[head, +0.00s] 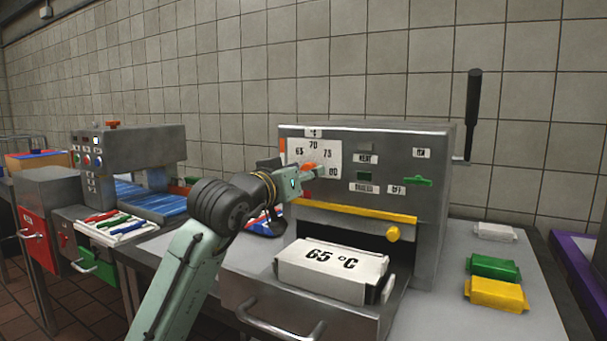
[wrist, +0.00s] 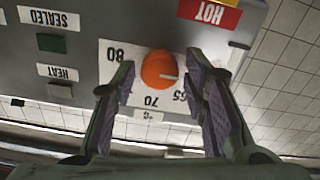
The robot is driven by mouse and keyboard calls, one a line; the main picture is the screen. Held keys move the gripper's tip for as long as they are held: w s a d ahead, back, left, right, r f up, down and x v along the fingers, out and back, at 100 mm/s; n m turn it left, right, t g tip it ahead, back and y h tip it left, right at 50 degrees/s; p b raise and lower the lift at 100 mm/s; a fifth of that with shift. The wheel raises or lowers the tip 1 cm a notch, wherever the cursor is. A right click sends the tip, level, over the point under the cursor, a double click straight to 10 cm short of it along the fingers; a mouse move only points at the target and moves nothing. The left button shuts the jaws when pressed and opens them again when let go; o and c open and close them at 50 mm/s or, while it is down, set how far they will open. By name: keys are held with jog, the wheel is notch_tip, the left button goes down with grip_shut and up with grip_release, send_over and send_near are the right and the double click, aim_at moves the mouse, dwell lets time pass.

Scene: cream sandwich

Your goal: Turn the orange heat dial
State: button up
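The orange heat dial (wrist: 158,70) sits on a white scale plate (wrist: 112,52) on the machine's front. The wrist view shows it upside down, with 80, 70 and 65 readable. The dial's white mark points right, towards the 65 side. My gripper (wrist: 160,78) is open, with one finger on each side of the dial and gaps visible between. A white box (head: 330,268) marked 65 °C lies in the open drawer below.
A black-handled lever (head: 473,110) rises at the machine's right. A yellow bar (head: 355,209) crosses below the panel. Green and yellow blocks (head: 494,268) (head: 497,294) lie on the right counter. Another machine (head: 130,150) stands at the left.

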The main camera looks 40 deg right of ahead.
jog(key=c, duration=0.9)
jog(key=shift+o, duration=0.2)
jog(key=shift+m, duration=0.4)
jog(key=shift+m+p, duration=1.05)
jog(key=shift+m, duration=2.85)
jog(key=o, duration=1.2)
